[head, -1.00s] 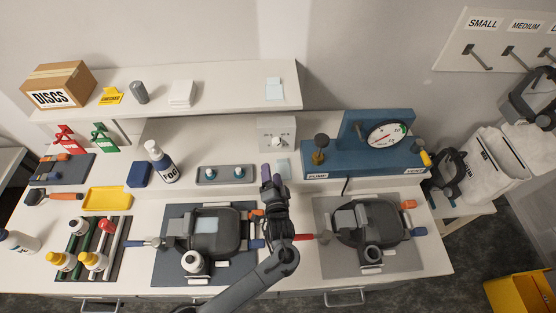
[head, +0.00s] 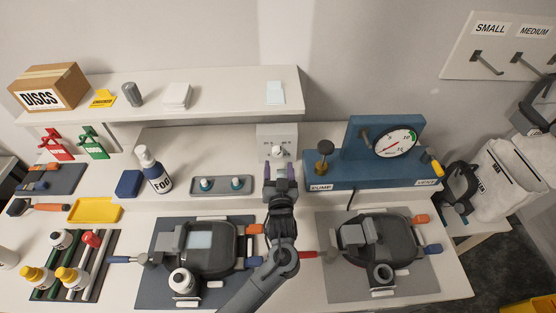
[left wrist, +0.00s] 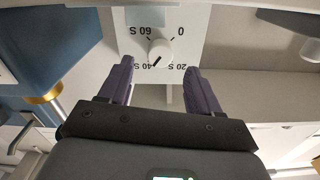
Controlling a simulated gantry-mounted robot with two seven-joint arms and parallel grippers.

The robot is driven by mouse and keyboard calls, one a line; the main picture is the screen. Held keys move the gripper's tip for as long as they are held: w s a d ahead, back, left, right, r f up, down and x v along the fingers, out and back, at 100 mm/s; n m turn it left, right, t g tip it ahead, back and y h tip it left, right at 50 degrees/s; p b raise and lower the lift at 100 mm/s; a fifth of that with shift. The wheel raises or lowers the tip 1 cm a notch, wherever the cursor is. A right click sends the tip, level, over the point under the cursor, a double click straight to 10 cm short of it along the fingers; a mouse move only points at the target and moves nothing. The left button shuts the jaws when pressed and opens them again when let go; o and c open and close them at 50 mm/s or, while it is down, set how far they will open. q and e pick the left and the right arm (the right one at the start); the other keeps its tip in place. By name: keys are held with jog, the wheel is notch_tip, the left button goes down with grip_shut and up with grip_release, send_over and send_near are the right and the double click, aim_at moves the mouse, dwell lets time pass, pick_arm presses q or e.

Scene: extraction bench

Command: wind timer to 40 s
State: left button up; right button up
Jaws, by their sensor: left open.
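The timer is a pale box (head: 264,132) below the shelf, with a white round knob (head: 278,153). In the left wrist view, upside down, the knob (left wrist: 160,52) sits among the labels 0, 20 S, 40 S and 60 S. A dark mark on the knob's edge lies on the side of the 40 S label. My left gripper (head: 279,174) is open in front of the timer. In the left wrist view its purple fingers (left wrist: 159,78) stand on either side, short of the knob, with nothing between them. My right gripper is not in view.
A blue pump stand (head: 370,172) with a gauge is close right of the timer. A grey tray (head: 221,193) with two small knobs and a FOG bottle (head: 151,170) are to the left. The shelf (head: 220,101) overhangs behind. Two masks lie on mats in front.

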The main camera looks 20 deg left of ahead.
aim_at(278, 155)
pick_arm(q)
jog(key=shift+x, duration=2)
jog(key=c, duration=1)
jog(key=o, duration=1)
jog(key=v, duration=1.1)
